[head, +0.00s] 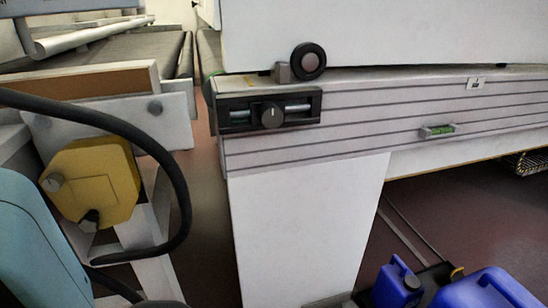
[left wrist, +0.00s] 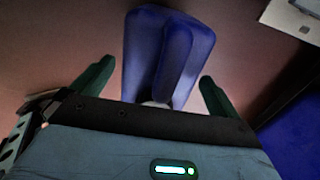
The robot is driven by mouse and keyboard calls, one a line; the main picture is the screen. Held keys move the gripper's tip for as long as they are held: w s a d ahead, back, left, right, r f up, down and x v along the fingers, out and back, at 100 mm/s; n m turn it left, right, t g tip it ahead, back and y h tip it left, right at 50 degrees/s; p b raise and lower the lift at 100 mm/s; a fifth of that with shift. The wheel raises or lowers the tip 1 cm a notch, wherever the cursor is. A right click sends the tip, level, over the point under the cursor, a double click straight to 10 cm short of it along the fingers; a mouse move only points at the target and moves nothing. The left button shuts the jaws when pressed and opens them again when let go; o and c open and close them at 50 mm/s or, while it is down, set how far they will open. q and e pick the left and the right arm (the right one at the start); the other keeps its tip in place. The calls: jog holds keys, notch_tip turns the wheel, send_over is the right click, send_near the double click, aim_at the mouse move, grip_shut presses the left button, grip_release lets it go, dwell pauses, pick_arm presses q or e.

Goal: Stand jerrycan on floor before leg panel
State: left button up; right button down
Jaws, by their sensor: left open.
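In the left wrist view my left gripper (left wrist: 157,95) is open, with a green finger on either side of a blue jerrycan (left wrist: 180,50). Gaps show between the fingers and the can. The can has reddish-brown floor around it; its underside is hidden, so contact with the floor cannot be told. A blue jerrycan with a handle also shows low in the head view (head: 397,284), in front and to the right of the white leg panel (head: 305,225). My left gripper is not visible in the head view. My right gripper is in neither view.
A larger blue container (head: 485,290) stands at the lower right beside a black tray (head: 437,274). A yellow unit (head: 95,180) and a black hose (head: 178,190) are at left. The white machine body (head: 400,35) overhangs the panel. Floor (head: 440,210) shows right of the panel.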

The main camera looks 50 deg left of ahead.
pick_arm(q)
notch_tip(320, 180, up, 11)
jog(key=p, duration=0.5)
jog(key=shift+f, duration=0.15)
jog(key=shift+r, duration=0.5)
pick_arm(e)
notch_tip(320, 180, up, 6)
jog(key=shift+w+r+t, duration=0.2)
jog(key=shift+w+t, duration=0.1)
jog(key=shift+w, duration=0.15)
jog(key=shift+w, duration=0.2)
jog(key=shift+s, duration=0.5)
